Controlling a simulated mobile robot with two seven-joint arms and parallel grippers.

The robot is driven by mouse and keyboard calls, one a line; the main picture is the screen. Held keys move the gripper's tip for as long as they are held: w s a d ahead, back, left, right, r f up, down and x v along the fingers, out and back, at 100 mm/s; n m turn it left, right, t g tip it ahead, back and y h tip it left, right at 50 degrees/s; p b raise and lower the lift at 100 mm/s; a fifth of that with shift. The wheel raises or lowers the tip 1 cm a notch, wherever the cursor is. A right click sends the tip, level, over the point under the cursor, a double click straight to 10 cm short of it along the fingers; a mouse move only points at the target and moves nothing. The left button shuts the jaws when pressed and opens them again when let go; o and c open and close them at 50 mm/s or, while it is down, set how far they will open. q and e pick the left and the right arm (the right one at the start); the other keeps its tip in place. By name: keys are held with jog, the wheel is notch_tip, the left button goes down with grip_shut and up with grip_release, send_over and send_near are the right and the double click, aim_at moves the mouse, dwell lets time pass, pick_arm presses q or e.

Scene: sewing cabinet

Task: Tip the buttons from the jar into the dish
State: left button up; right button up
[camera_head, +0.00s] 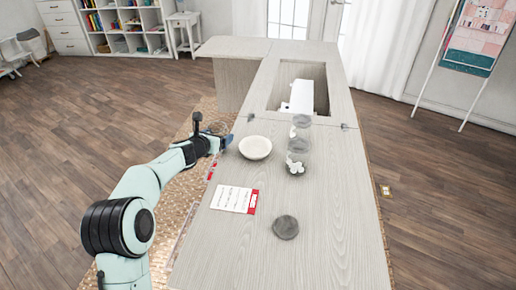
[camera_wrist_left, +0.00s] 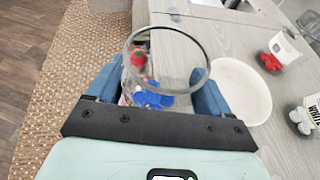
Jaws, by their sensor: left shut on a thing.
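My left gripper (camera_head: 215,139) is at the cabinet's left edge, beside the dish. In the left wrist view its blue fingers (camera_wrist_left: 157,88) are shut on a clear glass jar (camera_wrist_left: 207,52) with an open round rim and blue buttons (camera_wrist_left: 152,99) inside. Something red shows through the glass; I cannot tell whether it is in the jar. The white dish (camera_head: 255,148) stands on the tabletop just right of the gripper; it also shows in the left wrist view (camera_wrist_left: 241,92) and looks empty. The held jar is hard to make out in the head view. My right gripper is out of view.
Two other jars stand right of the dish: one with white buttons (camera_head: 297,166), another behind it (camera_head: 302,122). The wrist view shows red buttons (camera_wrist_left: 270,62) in one. A dark round disc (camera_head: 286,227) and a printed card (camera_head: 235,199) lie nearer. A white machine (camera_head: 300,97) sits in the cutout.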

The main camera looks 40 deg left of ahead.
pick_arm(q)
jog(key=shift+r, duration=0.1)
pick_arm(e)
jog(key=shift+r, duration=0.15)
pick_arm(q)
jog(key=shift+w+d+r+m+p, duration=0.1)
jog(key=shift+d+r+m+p, duration=0.05)
jog(key=shift+d+m+p, duration=0.15)
jog(key=shift+w+d+r+m+g+y, duration=0.1)
jog(key=shift+w+d+m+g+y, duration=0.05)
jog(key=shift+m+g+y, duration=0.2)
jog(key=shift+w+d+r+m+g+y+p, duration=0.1)
jog(key=shift+w+d+m+g+y+p, duration=0.2)
jog(key=shift+m+p, duration=0.3)
jog(key=r+m+y+p, duration=0.1)
jog(key=d+r+m+g+y+p, duration=0.1)
jog(key=w+r+m+y+p, duration=0.1)
jog(key=shift+d+m+g+p, duration=0.35)
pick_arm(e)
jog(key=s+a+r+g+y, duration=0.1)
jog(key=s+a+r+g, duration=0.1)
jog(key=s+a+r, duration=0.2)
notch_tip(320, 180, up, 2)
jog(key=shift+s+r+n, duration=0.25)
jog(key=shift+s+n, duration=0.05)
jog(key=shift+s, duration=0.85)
pick_arm(q)
jog(key=shift+f, duration=0.1)
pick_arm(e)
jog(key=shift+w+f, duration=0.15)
